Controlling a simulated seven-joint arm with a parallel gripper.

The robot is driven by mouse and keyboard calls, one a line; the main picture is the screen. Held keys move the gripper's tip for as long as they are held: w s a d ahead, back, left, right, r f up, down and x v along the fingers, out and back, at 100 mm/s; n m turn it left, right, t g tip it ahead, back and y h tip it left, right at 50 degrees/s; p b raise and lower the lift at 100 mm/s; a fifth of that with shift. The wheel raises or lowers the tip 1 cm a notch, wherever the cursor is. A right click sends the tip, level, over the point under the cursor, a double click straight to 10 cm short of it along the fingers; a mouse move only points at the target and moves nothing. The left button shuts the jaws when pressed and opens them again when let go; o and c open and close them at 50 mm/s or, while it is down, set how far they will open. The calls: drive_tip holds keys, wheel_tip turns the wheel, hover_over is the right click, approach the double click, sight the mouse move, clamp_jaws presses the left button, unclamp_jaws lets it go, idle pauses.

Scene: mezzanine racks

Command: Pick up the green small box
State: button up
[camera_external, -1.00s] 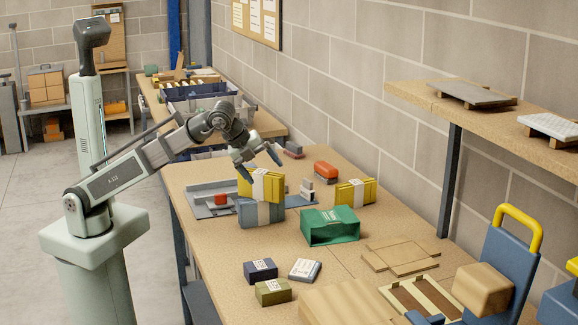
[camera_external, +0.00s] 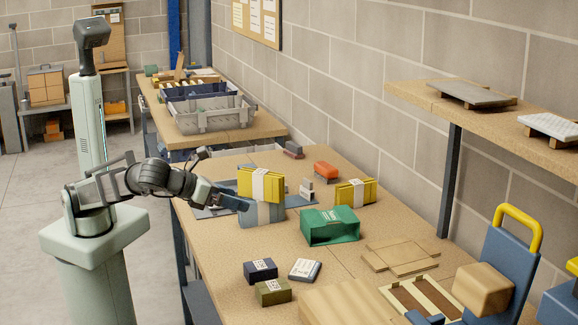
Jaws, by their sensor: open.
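A small olive-green box (camera_external: 273,292) with a white label lies near the front edge of the table, beside a small dark blue box (camera_external: 260,271). A larger bright green package (camera_external: 330,226) with an open-looking side stands mid-table. My gripper (camera_external: 241,203) is open, at the left end of the blue-grey package (camera_external: 262,214) that has a yellow pack (camera_external: 261,184) on top. Whether it touches that package cannot be told. The olive-green box lies well in front of my gripper, fully visible and clear of it.
A white-labelled flat box (camera_external: 304,270) lies right of the small boxes. Flat cardboard (camera_external: 400,257) and a blue stand with a yellow handle (camera_external: 510,252) fill the right side. Another yellow pack (camera_external: 355,192) and a red-orange item (camera_external: 326,170) are behind. The table's left front is clear.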

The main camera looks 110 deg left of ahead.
drive_tip(key=d+m, duration=0.2)
drive_tip(key=d, duration=0.2)
drive_tip(key=t, duration=0.1)
approach(269, 287)
drive_tip(key=v, duration=0.2)
drive_tip(key=shift+s+d+r, duration=0.15)
drive_tip(key=shift+s+d, duration=0.05)
drive_tip(key=shift+w+a+f, duration=0.3)
drive_tip(key=shift+w+f, duration=0.05)
drive_tip(key=shift+f, duration=0.1)
drive_tip(key=x, duration=1.2)
drive_tip(key=shift+w+a, duration=0.25)
drive_tip(key=shift+a, duration=0.15)
drive_tip(key=c, duration=1.1)
